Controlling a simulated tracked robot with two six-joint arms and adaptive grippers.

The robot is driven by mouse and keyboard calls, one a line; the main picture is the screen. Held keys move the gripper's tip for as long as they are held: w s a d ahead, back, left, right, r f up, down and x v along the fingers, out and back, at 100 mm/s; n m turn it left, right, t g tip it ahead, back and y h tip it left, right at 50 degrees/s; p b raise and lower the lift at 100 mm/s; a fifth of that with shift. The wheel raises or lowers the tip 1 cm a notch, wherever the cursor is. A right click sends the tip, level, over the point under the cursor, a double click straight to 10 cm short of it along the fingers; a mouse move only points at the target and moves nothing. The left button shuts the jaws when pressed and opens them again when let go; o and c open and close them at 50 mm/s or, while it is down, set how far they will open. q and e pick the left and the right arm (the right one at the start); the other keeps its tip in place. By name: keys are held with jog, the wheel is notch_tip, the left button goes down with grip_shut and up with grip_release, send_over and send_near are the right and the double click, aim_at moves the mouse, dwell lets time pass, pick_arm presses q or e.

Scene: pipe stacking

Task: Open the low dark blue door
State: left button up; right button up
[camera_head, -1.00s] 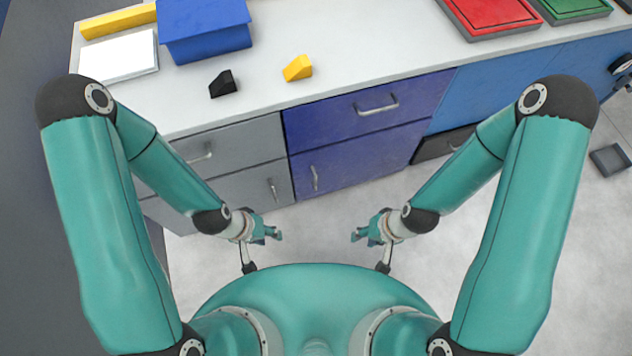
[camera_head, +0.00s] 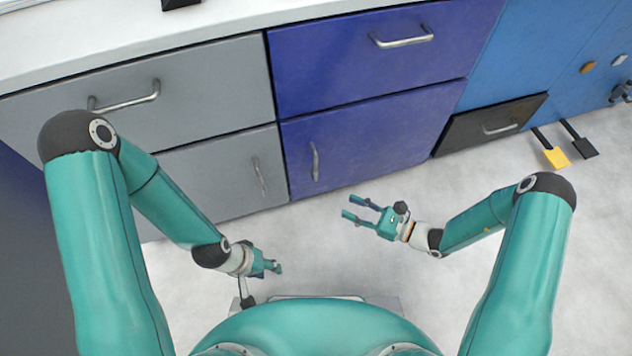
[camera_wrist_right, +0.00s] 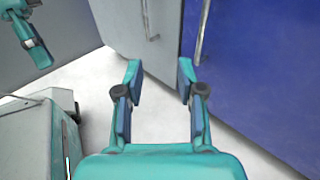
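The low dark blue door (camera_head: 385,140) is closed, below a dark blue drawer, with a vertical metal handle (camera_head: 315,161) near its left edge. In the right wrist view the door (camera_wrist_right: 265,75) is at the right, and its handle (camera_wrist_right: 202,32) is just beyond the right fingertip. My right gripper (camera_head: 350,207) is open and empty, in front of the door and apart from the handle; its spread fingers also show in the right wrist view (camera_wrist_right: 160,78). My left gripper (camera_head: 277,268) is low in front of the grey door, away from any handle; its finger gap is unclear.
The dark blue drawer (camera_head: 385,55) has a horizontal handle. A grey door (camera_head: 210,175) with a vertical handle (camera_head: 260,176) adjoins on the left, under a grey drawer (camera_head: 140,90). A black drawer (camera_head: 490,125) is at the right. The floor (camera_head: 330,240) before the door is clear.

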jog(key=w+d+f+m+t+b, duration=0.1)
jog(key=w+d+f+m+t, duration=0.1)
jog(key=w+d+t, duration=0.1)
jog(key=b, duration=0.5)
send_over(316, 178)
jog(key=shift+w+h, duration=0.35)
jog(key=shift+h, duration=0.05)
pick_arm(q)
notch_tip(316, 178, down, 7)
jog(key=shift+f, duration=0.2)
pick_arm(e)
jog(key=shift+r, duration=0.1)
grip_shut()
